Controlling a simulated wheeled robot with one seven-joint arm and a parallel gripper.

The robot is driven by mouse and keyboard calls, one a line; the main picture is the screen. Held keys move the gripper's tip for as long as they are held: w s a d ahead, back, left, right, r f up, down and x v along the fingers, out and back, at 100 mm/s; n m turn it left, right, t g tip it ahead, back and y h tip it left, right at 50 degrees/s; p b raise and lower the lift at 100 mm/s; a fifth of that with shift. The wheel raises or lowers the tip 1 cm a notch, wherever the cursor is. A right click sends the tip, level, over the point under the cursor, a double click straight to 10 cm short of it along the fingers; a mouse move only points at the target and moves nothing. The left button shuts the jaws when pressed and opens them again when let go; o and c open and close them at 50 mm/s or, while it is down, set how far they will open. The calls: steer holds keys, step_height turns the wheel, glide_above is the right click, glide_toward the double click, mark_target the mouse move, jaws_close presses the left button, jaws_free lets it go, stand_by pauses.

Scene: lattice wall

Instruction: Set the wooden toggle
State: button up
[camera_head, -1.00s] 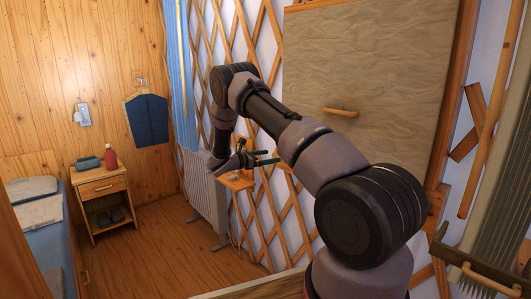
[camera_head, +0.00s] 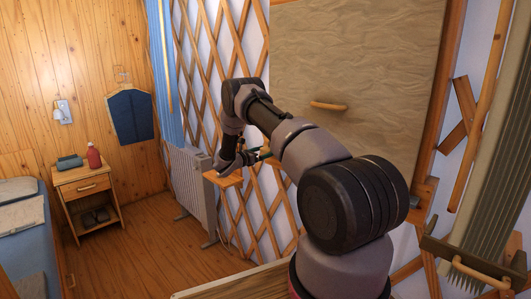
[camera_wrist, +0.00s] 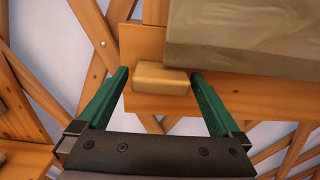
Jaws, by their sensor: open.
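The wooden toggle (camera_wrist: 160,79) is a small, rounded, light wood block in the wrist view. It lies lengthwise across the picture on a wooden frame, at the lower left corner of a grey-beige panel (camera_wrist: 250,40). My gripper (camera_wrist: 159,74) is open, with one green finger on each side of the toggle and small gaps at both ends. I cannot tell whether the fingertips reach past its face. In the head view my gripper (camera_head: 262,154) is by the lattice wall, partly behind my arm, and the toggle is hidden there.
The panel has a wooden handle (camera_head: 328,105). A bracket with brush-like bristles (camera_head: 480,270) stands at right. Floor at left is clear.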

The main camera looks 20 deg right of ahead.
steer(key=shift+d, duration=0.15)
steer(key=c, duration=1.2)
steer(key=shift+m, duration=0.3)
steer(key=m, duration=0.2)
steer(key=f+m, duration=0.1)
steer(key=m, duration=0.1)
steer(key=shift+w, duration=0.1)
steer(key=m, duration=0.4)
steer(key=shift+w+a+f, duration=0.2)
steer(key=shift+f, duration=0.1)
steer(key=m, duration=0.3)
steer(key=w+m, duration=0.1)
steer(key=m, duration=0.4)
steer(key=shift+w+a+f+m, duration=0.2)
steer(key=shift+f+m, duration=0.1)
steer(key=shift+f, duration=0.1)
